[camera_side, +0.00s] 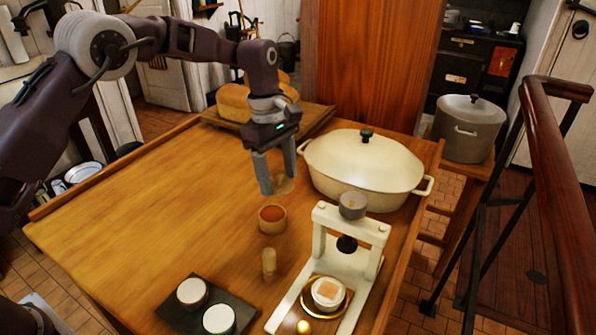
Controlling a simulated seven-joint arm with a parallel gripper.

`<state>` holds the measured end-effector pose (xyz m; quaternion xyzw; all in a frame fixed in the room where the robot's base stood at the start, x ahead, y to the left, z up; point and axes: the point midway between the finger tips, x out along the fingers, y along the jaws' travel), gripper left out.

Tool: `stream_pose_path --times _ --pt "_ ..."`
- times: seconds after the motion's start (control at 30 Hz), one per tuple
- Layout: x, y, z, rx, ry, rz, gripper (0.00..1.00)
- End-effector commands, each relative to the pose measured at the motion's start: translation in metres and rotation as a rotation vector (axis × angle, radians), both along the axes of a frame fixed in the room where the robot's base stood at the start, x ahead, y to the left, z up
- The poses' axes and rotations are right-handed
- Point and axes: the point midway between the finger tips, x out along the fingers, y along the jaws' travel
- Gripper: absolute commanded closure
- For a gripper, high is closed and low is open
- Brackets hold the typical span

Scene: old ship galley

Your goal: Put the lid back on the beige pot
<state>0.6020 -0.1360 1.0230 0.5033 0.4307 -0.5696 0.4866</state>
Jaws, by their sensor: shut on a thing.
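My gripper (277,184) points down over the table, its fingers shut on a small tan round piece (284,187) that looks like a lid. The fingers partly hide this piece, and I cannot tell whether it touches the table. A small round beige pot (272,226) stands just in front of my gripper, apart from it. Its top is open and shows a reddish-brown content. A large oval cream pot (350,172) stands to the right, with a domed top and black knob in place.
A white press-like stand (331,254) with a round dish is at front right. A small wooden piece (269,264) stands before the beige pot. A dark tray (180,308) holds two cups. Bread on a board (312,119) is behind. The table's left side is clear.

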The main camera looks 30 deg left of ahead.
Motion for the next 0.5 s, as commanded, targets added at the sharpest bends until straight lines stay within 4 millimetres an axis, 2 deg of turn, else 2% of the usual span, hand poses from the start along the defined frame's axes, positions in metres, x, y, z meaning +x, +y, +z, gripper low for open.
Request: stream_pose_path --times 0.03,0.13,0.5 --pt "-0.001 0.009 -0.008 0.0 0.003 0.008 0.79" --pt "-0.002 0.019 -0.018 0.001 0.001 0.013 0.79" --pt "-0.002 0.02 -0.06 0.001 0.001 0.012 0.79"
